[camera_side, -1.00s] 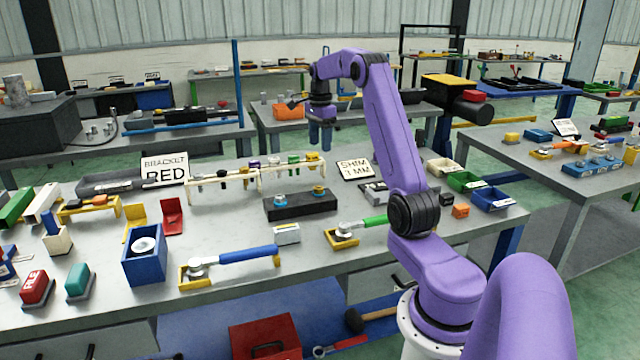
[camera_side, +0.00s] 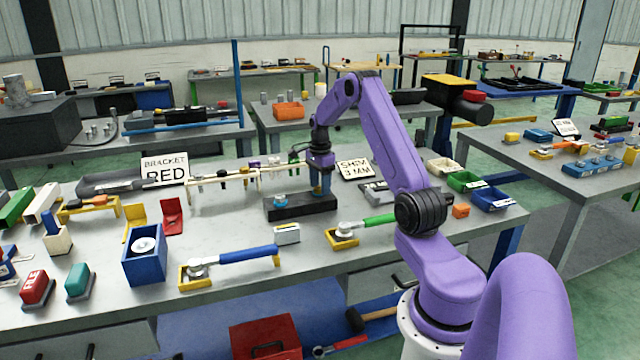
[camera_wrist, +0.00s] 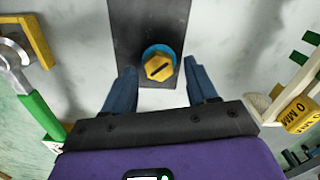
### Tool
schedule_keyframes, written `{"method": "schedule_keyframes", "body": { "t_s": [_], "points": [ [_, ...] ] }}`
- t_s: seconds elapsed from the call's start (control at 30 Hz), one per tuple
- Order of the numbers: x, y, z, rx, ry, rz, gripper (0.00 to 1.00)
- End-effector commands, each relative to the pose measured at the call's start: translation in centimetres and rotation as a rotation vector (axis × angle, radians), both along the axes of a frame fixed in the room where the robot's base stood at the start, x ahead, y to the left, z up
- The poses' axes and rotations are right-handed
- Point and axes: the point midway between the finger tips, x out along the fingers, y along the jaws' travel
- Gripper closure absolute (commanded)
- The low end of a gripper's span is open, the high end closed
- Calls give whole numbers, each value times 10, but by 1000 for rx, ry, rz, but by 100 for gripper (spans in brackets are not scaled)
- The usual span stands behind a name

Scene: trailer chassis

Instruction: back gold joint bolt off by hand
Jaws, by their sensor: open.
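The gold joint bolt (camera_wrist: 159,67) has a hex head with a dark slot and sits in a blue ring (camera_wrist: 161,52) near one end of the dark block (camera_wrist: 150,22). In the side view the block (camera_side: 290,212) lies on the bench, with another blue-ringed fitting (camera_side: 280,201) on its left end. My gripper (camera_side: 320,188) points down over the block's right end and hides the bolt there. In the wrist view my gripper (camera_wrist: 159,68) is open, one finger on each side of the bolt, with gaps between.
A green-handled wrench (camera_side: 378,221) rests in a yellow holder to the right front. A cream rack (camera_side: 225,179) with hanging tools stands behind the block. The bench in front of the block is partly clear.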

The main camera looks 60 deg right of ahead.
Motion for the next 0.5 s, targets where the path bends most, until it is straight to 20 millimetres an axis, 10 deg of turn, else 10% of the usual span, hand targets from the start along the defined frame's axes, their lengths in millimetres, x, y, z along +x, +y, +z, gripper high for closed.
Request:
{"method": "schedule_keyframes", "body": {
  "t_s": [0.23, 0.4, 0.5],
  "points": [
    [0, 0, -1, 0, 0, 0, 43],
    [0, 0, 0, 0, 0, -1, 98],
    [0, 0, 0, 0, 0, 0, 99]
  ]
}}
